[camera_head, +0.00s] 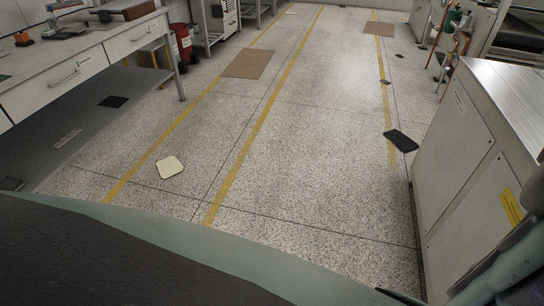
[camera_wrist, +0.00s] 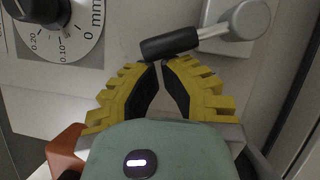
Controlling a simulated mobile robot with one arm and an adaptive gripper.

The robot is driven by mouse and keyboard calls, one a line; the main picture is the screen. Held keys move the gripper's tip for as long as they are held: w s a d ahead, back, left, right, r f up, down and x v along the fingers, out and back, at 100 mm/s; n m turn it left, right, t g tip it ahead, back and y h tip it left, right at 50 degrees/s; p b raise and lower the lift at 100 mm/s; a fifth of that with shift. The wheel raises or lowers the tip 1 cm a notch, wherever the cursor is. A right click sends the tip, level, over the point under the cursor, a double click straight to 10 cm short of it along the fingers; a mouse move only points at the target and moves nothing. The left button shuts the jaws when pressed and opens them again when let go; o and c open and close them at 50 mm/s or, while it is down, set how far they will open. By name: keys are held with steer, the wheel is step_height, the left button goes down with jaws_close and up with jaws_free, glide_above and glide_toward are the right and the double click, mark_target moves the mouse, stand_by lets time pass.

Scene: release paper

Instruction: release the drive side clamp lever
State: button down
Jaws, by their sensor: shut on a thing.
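In the wrist view, the clamp lever has a black grip (camera_wrist: 170,43) and a silver-grey arm leading to a round hub (camera_wrist: 249,19) at the upper right. The grip lies slightly tilted across the picture, its right end higher. My gripper (camera_wrist: 160,64) has stepped yellow fingers with black inner pads. Its tips close together at the lower side of the black grip, and it is shut on the lever. The exact contact at the tips is partly hidden. The head view does not show the lever or the fingers.
A dial (camera_wrist: 62,22) marked in mm with a black knob sits left of the lever on the pale panel. In the head view, a grey cabinet (camera_head: 470,190) stands at the right and a workbench (camera_head: 70,75) at the left. The speckled floor between is mostly open, with a few flat mats.

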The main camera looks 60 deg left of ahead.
steer(key=m, duration=0.1)
steer(key=s+d+r+m+y+p, duration=0.1)
steer(key=m, duration=0.1)
steer(key=s+d+r+m, duration=0.1)
steer(key=shift+s+r+m+g+y, duration=0.1)
steer(key=shift+s+m+g+y, duration=0.2)
steer(key=shift+g+y, duration=0.1)
steer(key=shift+s+d+r+m+y+p, duration=0.1)
steer(key=shift+s+d+m+y+p, duration=0.3)
steer(key=shift+m, duration=0.2)
steer(key=shift+s+d+r+m+y+p, duration=0.1)
steer(key=shift+s+d+m+y+p, duration=0.1)
steer(key=shift+s+d+m+p, duration=0.25)
steer(key=shift+s+d+f+m+y+p, duration=0.15)
steer(key=shift+s+d+m+y+p, duration=0.2)
steer(key=shift+m+y+p, duration=0.35)
steer(key=shift+s+m, duration=0.1)
steer(key=shift+m, duration=0.15)
